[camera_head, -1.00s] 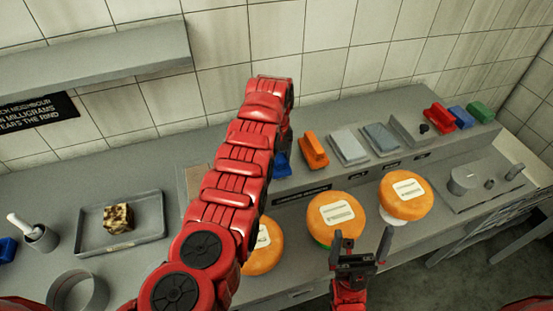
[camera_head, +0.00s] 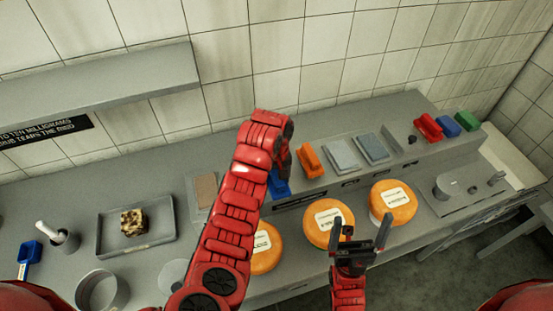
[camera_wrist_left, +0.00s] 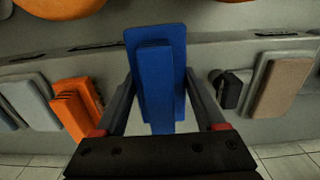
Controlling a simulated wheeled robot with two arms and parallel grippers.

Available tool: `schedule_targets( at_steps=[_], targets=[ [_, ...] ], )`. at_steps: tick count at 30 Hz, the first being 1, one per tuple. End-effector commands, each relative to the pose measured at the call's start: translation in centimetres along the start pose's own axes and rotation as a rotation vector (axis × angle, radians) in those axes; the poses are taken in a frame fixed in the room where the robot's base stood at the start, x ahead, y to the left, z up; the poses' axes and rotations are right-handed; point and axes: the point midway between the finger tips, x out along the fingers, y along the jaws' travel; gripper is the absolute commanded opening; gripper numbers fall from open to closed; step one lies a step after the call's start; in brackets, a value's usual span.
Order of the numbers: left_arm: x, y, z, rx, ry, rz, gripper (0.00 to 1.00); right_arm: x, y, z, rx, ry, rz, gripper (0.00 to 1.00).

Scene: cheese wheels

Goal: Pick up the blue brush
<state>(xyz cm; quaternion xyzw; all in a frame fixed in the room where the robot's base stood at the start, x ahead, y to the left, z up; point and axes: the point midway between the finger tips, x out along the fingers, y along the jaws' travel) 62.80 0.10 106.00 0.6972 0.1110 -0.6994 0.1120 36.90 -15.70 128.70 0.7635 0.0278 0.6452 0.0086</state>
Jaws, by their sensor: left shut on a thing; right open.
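The blue brush (camera_wrist_left: 160,75) is a blue block with a raised narrower part. In the left wrist view it sits between the two fingers of my left gripper (camera_wrist_left: 160,95), which is shut on it. In the head view the brush (camera_head: 278,184) shows partly beside my left arm, left of the orange brush (camera_head: 309,161); the arm hides the rest, including most of my left gripper. I cannot tell whether the brush is clear of the ledge. My right gripper (camera_head: 361,230) is open and empty, in front of the middle cheese wheel (camera_head: 328,222).
More orange cheese wheels (camera_head: 393,202) stand on the counter's front. Grey blocks (camera_head: 341,154), a red brush (camera_head: 428,127), another blue one (camera_head: 444,125) and a green one (camera_head: 467,121) line the back ledge. A tray (camera_head: 104,248) lies left.

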Motion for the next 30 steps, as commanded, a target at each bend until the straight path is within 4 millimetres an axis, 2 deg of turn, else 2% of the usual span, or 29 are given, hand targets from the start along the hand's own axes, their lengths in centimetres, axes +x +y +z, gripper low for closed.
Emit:
schedule_targets(
  at_steps=[1, 3, 5, 11, 15, 21, 30],
  targets=[
    [-1.1, -0.5, 1.0, 0.01, 0.005, -0.01, 0.04, 2.0, 0.1, -0.3, 0.0, 0.0, 0.0, 1.0],
    [0.2, -0.7, 1.7, 0.006, 0.0, -0.009, 0.04, 0.8, 0.0, -0.1, 0.0, 0.001, 0.0, 1.0],
    [0.3, -0.9, 2.2, 0.004, -0.002, -0.01, 0.04, 0.6, 0.0, -0.1, 0.0, 0.0, 0.0, 1.0],
    [-0.6, -1.4, 3.6, 0.005, 0.01, -0.005, 0.04, 0.6, 0.0, -0.1, 0.0, 0.0, 0.0, 1.0],
    [-0.7, -2.3, 5.8, 0.006, 0.006, -0.008, 0.04, 1.1, 0.1, -0.2, 0.0, 0.0, 0.0, 1.0],
    [-0.9, -2.8, 7.7, 0.003, 0.006, -0.001, 0.04, 1.0, 0.1, -0.2, 0.0, 0.0, 0.0, 1.0],
    [-1.0, -3.0, 8.4, 0.002, 0.003, -0.002, 0.04, 1.0, 0.1, -0.2, 0.0, 0.0, 0.0, 1.0]
  ],
)
